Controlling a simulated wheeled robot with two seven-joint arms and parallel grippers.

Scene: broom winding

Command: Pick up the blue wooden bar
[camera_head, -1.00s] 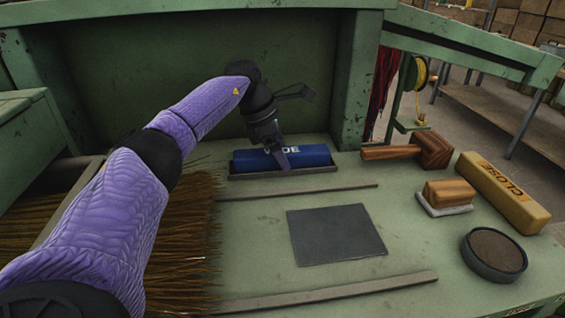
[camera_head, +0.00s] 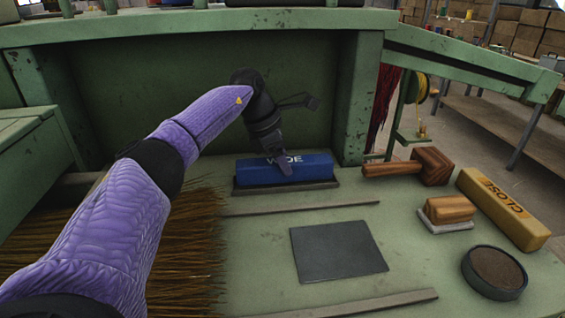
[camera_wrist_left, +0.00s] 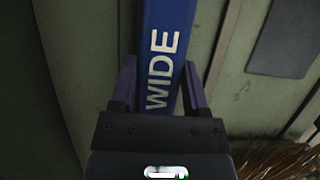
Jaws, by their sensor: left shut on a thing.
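The blue wooden bar (camera_head: 313,168), marked "WIDE", is at the back of the green bench, at or just above a dark tray (camera_head: 240,188). My left gripper (camera_head: 284,164) comes down on it from above and is shut on it near its middle. In the left wrist view the two fingers (camera_wrist_left: 158,88) sit on either side of the bar (camera_wrist_left: 166,20), by the white letters. The head view does not show clearly whether the bar touches the tray. My right gripper is not in view.
A dark square plate (camera_head: 338,250) lies mid-bench between two thin rails. A wooden mallet (camera_head: 432,166), a yellow "CLOSE" bar (camera_head: 503,208), a wooden-backed brush (camera_head: 447,211) and a round dark dish (camera_head: 495,270) stand at right. Broom bristles (camera_head: 190,255) lie at left.

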